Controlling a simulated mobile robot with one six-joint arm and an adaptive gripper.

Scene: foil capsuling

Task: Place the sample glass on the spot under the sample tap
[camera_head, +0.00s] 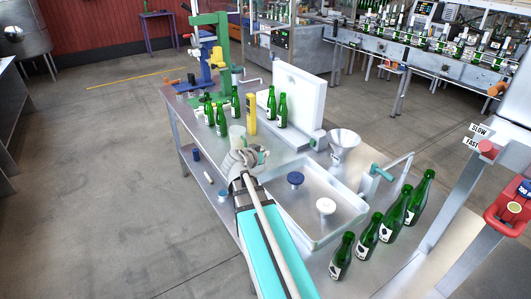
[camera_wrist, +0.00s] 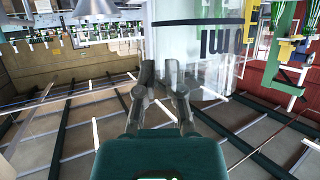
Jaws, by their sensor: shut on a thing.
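My gripper (camera_head: 246,158) is over the near left part of the steel table in the head view. It is shut on a clear sample glass (camera_head: 237,133), which shows just beyond the fingers. In the wrist view, my gripper (camera_wrist: 165,75) has its two fingers close together, with the clear glass (camera_wrist: 195,50) large beyond them; dark marks show on or through it. Where the fingers touch the glass is hard to see. I cannot clearly identify the sample tap or the spot under it. A teal-handled fitting (camera_head: 381,172) stands at the table's right side.
Green bottles (camera_head: 222,120) stand beyond my gripper, beside a yellow cylinder (camera_head: 251,113). A white panel (camera_head: 303,92), a metal funnel (camera_head: 343,141) and a shallow tray (camera_head: 345,221) with blue and white knobs lie to the right. More bottles (camera_head: 393,215) line the near right edge.

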